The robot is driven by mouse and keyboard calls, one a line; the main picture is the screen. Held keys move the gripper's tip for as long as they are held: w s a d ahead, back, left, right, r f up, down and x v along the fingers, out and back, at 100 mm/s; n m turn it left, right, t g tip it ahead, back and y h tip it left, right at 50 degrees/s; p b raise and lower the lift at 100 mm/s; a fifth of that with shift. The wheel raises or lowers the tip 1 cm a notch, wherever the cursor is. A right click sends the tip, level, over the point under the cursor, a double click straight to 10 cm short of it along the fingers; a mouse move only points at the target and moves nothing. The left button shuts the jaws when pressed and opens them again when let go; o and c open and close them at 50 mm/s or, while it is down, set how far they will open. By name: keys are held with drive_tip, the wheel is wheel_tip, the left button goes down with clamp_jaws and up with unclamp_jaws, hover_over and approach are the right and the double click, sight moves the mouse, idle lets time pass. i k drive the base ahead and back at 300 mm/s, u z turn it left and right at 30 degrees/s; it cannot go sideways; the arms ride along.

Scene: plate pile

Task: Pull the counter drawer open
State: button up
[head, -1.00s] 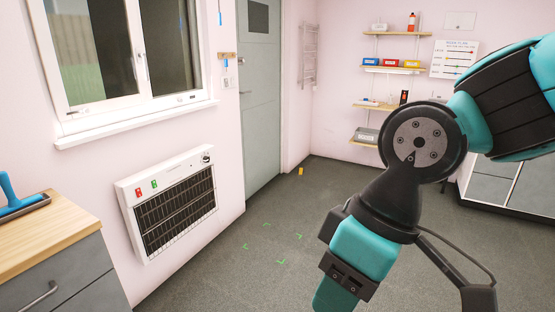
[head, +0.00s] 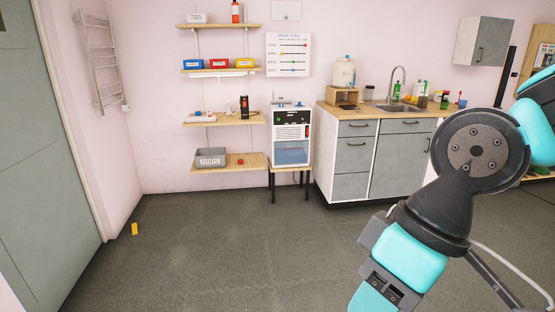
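A counter (head: 328,155) with a wooden top, white sides and grey fronts stands against the back wall, right of centre in the head view. Its upper left drawer (head: 357,129) and upper right drawer (head: 405,127) have dark handles and look shut. Grey fronts with handles lie below them. My arm fills the right foreground and hides part of the counter's right end. My gripper's fingertips are below the frame, so whether it is open cannot be seen. The arm is well short of the counter.
Wall shelves (head: 224,119) hold bins and small items. A white appliance (head: 291,135) stands on a small wooden stand left of the counter. A sink with tap (head: 398,83) is in the countertop. The grey floor (head: 220,245) before the counter is clear, apart from a small yellow object (head: 134,229) near the door.

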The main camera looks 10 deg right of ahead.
sight(349, 122)
drive_tip(key=z, duration=0.45)
drive_tip(key=i, duration=2.05)
drive_tip(key=z, duration=0.55)
drive_tip(key=i, duration=2.15)
drive_tip(key=z, duration=0.15)
